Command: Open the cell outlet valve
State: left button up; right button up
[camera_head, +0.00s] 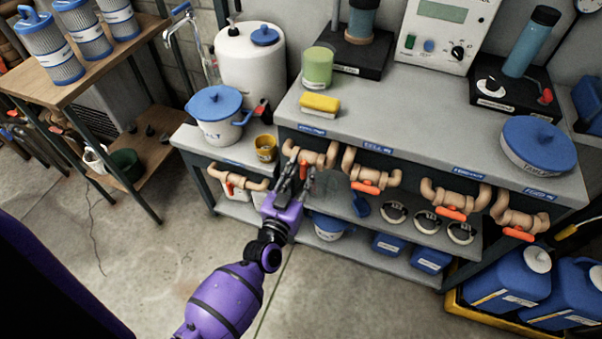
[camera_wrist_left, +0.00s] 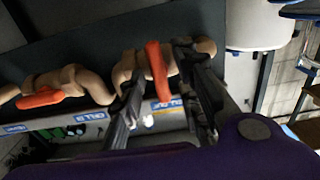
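A row of tan pipe valves with orange handles runs along the front of the bench. My left gripper (camera_head: 296,172) is at the leftmost front valve (camera_head: 318,157), under a blue label (camera_head: 312,130) too small to read. In the left wrist view, that valve's orange handle (camera_wrist_left: 157,72) stands across its pipe, between the two fingers of the left gripper (camera_wrist_left: 163,90). The fingers are apart, with gaps seen beside the handle. The neighbouring valve (camera_head: 374,178) has its handle along the pipe, and its label (camera_wrist_left: 90,117) seems to start with "CELL". Which valve is the outlet is unclear. My right gripper is not in view.
Another valve pipe (camera_head: 238,178) is on the lower bench to the left, below a white pot (camera_head: 215,108) with a blue lid. A yellow sponge (camera_head: 320,103) lies near the bench's front edge. Blue jugs (camera_head: 512,278) stand at right. The floor in front is clear.

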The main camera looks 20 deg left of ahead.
pick_arm(q)
grip_shut()
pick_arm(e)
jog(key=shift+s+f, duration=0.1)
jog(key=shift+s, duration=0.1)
pick_arm(q)
jog(key=shift+n, duration=0.4)
jog(key=n, duration=0.3)
jog(key=shift+a, duration=0.1)
jog(key=n, duration=0.4)
jog(key=shift+s+a+f+n+b, duration=0.1)
jog(key=shift+f+n+b, duration=0.05)
jog(key=shift+n+b, duration=0.2)
jog(key=n+b, duration=0.1)
jog(key=n, duration=0.4)
jog(key=shift+f, duration=0.15)
jog(key=n+b, duration=0.1)
jog(key=n, duration=0.3)
jog(key=shift+f, duration=0.1)
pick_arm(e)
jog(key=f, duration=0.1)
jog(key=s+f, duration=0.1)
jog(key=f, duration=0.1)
pick_arm(q)
jog(key=shift+n, duration=0.35)
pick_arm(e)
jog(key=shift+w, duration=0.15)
